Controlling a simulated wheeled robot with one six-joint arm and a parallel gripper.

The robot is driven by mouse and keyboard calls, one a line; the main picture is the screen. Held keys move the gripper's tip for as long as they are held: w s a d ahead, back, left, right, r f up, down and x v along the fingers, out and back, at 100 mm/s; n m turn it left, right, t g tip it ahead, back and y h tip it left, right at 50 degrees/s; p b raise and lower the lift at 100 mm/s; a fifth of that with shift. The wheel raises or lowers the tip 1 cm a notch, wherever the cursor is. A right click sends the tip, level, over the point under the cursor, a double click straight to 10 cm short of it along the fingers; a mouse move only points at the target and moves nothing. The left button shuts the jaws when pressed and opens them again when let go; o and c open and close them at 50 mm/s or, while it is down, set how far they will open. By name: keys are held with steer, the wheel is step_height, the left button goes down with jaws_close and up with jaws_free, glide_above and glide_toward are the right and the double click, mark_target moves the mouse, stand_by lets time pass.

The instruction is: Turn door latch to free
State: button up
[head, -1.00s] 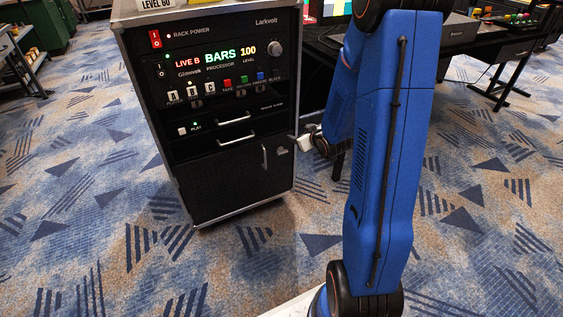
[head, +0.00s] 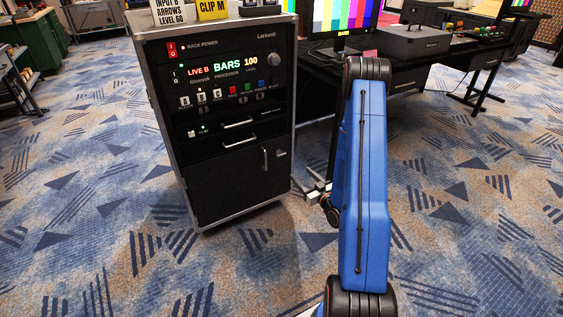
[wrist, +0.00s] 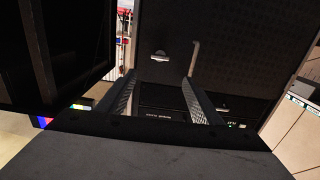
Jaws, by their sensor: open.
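The rack door (head: 228,185) is the dark lower panel of the wheeled rack, and it looks closed. Its latch (head: 282,153) is a small light metal piece right of the upright door handle (head: 265,160). In the wrist view, which is upside down, the latch (wrist: 158,55) shows beyond the fingertips, with the handle (wrist: 195,58) to its right. My gripper (head: 314,190) is right of the rack and lower in the picture than the latch, partly hidden by my arm. In the wrist view my gripper (wrist: 160,77) is open and empty, its fingers apart from the latch.
The rack (head: 222,110) has switches, coloured buttons and two drawer handles above the door. A black desk (head: 400,72) with a colour-bar monitor (head: 340,15) stands behind to the right. Carpet (head: 90,220) is open left and in front of the rack.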

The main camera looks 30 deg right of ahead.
mark_target(282, 155)
steer(key=w, duration=1.6)
steer(key=shift+w+a+f, duration=0.15)
steer(key=shift+w+a, duration=0.2)
steer(key=c, duration=1.1)
